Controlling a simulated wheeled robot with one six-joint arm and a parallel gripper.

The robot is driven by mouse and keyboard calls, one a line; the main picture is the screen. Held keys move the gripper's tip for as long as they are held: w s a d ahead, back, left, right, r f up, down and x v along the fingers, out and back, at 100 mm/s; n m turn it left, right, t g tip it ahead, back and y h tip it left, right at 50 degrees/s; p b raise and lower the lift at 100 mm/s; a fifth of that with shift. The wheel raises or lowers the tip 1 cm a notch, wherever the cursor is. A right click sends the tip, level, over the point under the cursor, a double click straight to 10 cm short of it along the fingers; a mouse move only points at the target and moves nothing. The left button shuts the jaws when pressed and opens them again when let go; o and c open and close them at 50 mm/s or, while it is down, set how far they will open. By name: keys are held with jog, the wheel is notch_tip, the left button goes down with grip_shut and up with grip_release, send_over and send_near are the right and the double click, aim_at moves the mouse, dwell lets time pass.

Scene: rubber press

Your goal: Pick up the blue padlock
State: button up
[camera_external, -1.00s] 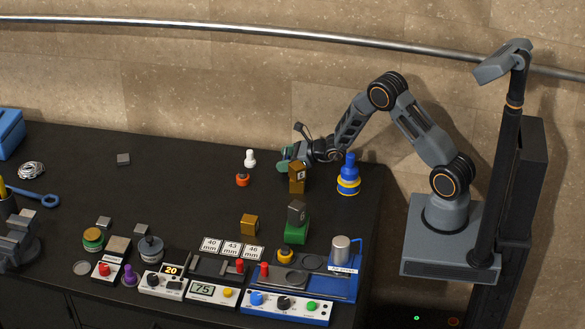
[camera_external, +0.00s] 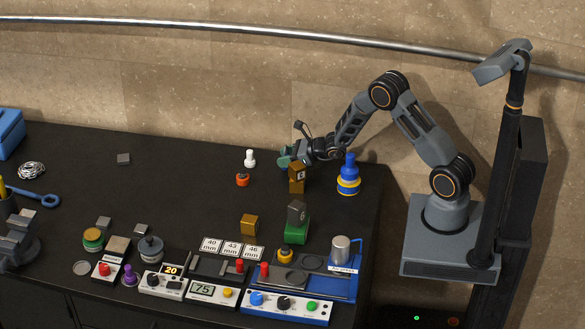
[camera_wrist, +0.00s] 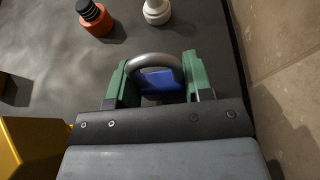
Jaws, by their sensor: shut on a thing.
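The blue padlock (camera_wrist: 161,82) with a grey shackle shows in the wrist view between the green fingers of my gripper (camera_wrist: 158,78). My gripper is shut on it. In the external view my gripper (camera_external: 287,155) is at the back of the dark bench, and the padlock cannot be made out there. I cannot tell whether the padlock touches the bench.
A brown block (camera_external: 297,180) stands just in front of my gripper. A blue and yellow stacked piece (camera_external: 348,177) is to its right. A white piece (camera_external: 250,158) and an orange-red piece (camera_external: 242,180) stand to its left. The wall (camera_wrist: 278,70) is close behind.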

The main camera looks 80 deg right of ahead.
notch_tip(320, 180, up, 9)
jog(key=shift+r+b, duration=0.2)
jog(key=shift+b, duration=0.5)
